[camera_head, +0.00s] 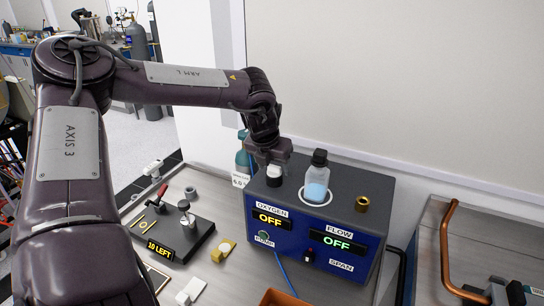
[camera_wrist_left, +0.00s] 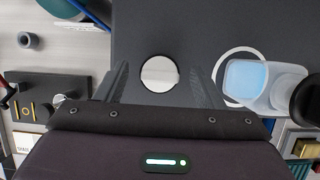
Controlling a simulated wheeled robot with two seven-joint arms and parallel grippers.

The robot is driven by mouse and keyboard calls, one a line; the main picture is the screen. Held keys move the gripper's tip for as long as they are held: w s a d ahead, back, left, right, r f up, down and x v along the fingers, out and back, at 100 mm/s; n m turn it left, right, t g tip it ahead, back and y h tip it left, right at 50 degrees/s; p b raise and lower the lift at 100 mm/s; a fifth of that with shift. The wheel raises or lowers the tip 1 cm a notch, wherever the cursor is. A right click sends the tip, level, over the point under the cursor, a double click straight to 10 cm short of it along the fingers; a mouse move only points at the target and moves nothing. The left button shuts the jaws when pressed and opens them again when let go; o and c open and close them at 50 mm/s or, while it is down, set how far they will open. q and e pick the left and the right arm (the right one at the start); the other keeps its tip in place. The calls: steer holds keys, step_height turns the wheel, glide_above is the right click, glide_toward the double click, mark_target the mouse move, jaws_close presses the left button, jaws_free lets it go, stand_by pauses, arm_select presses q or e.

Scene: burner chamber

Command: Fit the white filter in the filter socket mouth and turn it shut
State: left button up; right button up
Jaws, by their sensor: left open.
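The white filter (camera_head: 273,171) shows as a white round piece at the back left of the top of the dark blue analyser box (camera_head: 345,182). In the left wrist view its round white top (camera_wrist_left: 159,74) lies between my fingers. My left gripper (camera_head: 270,160) points down over it with the jaws open, a finger on either side. A gap shows between the fingers and the white disc. The filter socket mouth is not visible; I cannot tell whether the filter sits in it. My right gripper is not in view.
A bottle of pale blue liquid (camera_head: 317,180) stands in a white ring right of the gripper. A brass fitting (camera_head: 362,204) is further right on the box. A dark block with a knob (camera_head: 183,235) stands on the bench at left. A copper pipe (camera_head: 446,235) rises at right.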

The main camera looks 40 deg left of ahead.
arm_select(q)
steer(key=shift+s, duration=0.1)
steer(key=c, duration=1)
steer(key=shift+o, duration=1.3)
jaws_close()
steer(key=m+h, duration=0.1)
steer(key=m, duration=0.1)
steer(key=m+h, duration=0.1)
steer(key=m, duration=0.2)
steer(key=shift+a, duration=0.15)
steer(key=shift+m, duration=0.6)
